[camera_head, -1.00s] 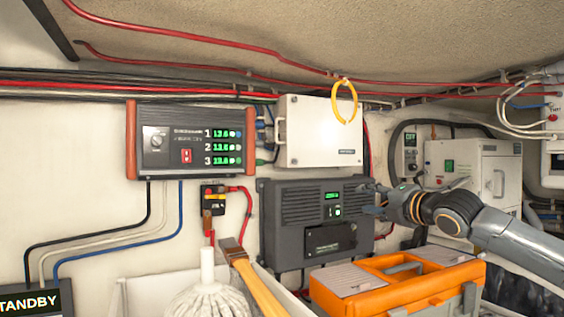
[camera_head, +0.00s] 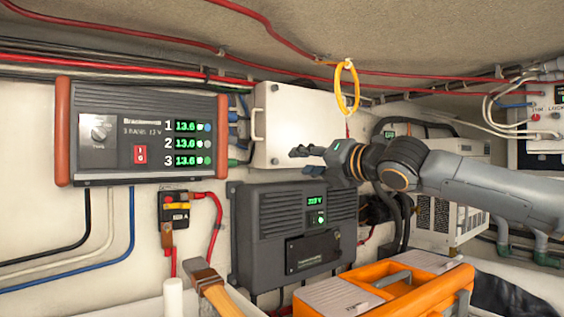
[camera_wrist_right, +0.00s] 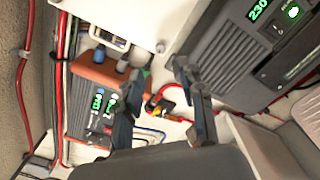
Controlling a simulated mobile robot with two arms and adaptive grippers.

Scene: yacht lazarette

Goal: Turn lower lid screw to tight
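The white box (camera_head: 290,115) with a lid and a side handle is on the wall at centre. A small screw (camera_head: 275,161) shows at its lid's lower left corner; the lower right corner is hidden behind my right gripper. My right gripper (camera_head: 300,161) is in front of the lid's lower part, its fingers pointing left. In the right wrist view its two fingers (camera_wrist_right: 155,70) are apart with nothing between them. The white box (camera_wrist_right: 150,18) is at the top there, with a dark screw (camera_wrist_right: 160,47) just beyond the gap. I cannot tell which way its slot lies. My left gripper is not in view.
A dark grey unit (camera_head: 295,225) is right below the box. A display unit (camera_head: 145,140) is at left. A yellow ring (camera_head: 347,95) hangs above my right wrist. An orange toolbox (camera_head: 400,285) stands below the arm. Red cables run along the top.

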